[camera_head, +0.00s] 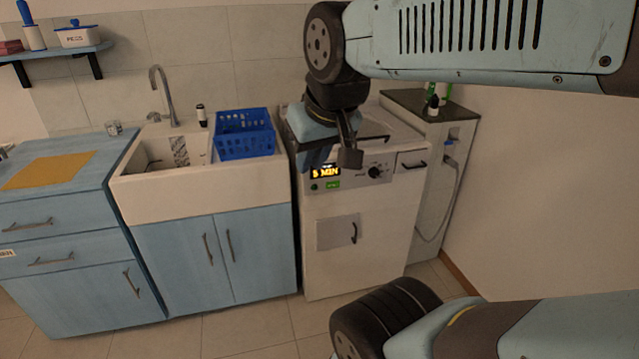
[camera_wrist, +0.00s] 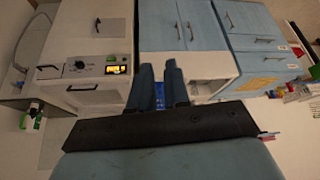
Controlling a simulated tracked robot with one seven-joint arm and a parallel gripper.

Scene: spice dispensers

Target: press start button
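A white appliance (camera_head: 325,250) like a washing machine stands right of the sink in the head view.
A blue basket (camera_head: 244,146) sits by the sink (camera_head: 150,190), left of the appliance. Blue cabinets (camera_head: 60,260) continue left. A cabinet with a dark top (camera_head: 415,104) and green-capped bottles stands at right. The floor (camera_head: 255,322) in front is clear.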

